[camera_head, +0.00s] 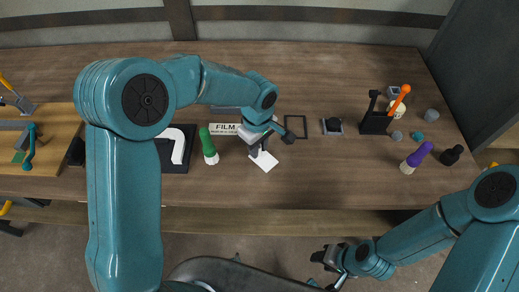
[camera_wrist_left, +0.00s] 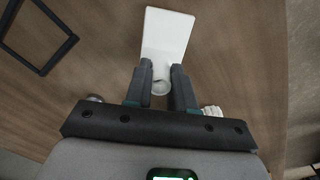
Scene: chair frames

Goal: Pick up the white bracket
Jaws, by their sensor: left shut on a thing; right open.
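The white bracket (camera_head: 264,160) is a flat white plate over the wooden bench, near the middle of the head view. My left gripper (camera_head: 258,147) is at its upper edge. In the left wrist view the plate of the bracket (camera_wrist_left: 167,35) extends beyond the fingertips, and a small round part of it shows between the fingers. My left gripper (camera_wrist_left: 161,72) is shut on the bracket. Whether the bracket touches the bench I cannot tell. My right gripper (camera_head: 326,264) is open and empty, off the bench's front edge at the bottom.
A green-capped bottle (camera_head: 208,147) and a black tray (camera_head: 174,165) with a white hook shape stand to the left. A FILM label (camera_head: 224,129) lies near the gripper. A black square frame (camera_head: 296,137), a black holder (camera_head: 375,124) and a purple-topped bottle (camera_head: 416,158) are to the right.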

